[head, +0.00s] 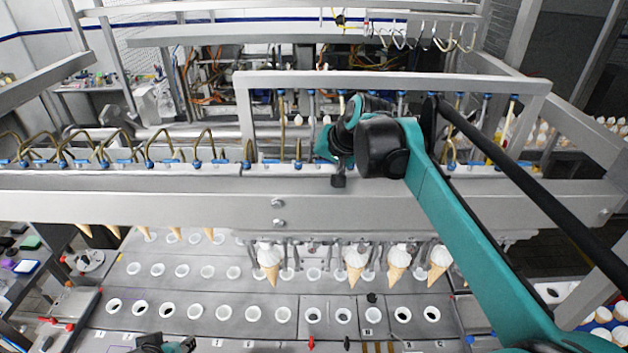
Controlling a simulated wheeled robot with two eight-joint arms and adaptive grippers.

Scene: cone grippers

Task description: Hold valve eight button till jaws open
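A row of valves with blue fittings (298,165) and curved hoses runs along the machine's upper rail. My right arm reaches up from the lower right, and my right gripper (338,180) is at this row, right of centre. The wrist hides its fingers and the valve there, so I cannot tell contact or which button it meets. Below the beam, ice cream cones hang in the jaws, one at left (268,262) and several at right (357,262). My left gripper (165,344) shows only in part at the bottom edge; its fingers are not clear.
A wide metal beam (150,205) crosses below the valves. A grey plate (230,295) with rows of white-rimmed holes lies under the cones. A metal frame (390,78) stands around my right wrist. Bare cones (175,234) hang at the left. A tray of cones (603,315) is at lower right.

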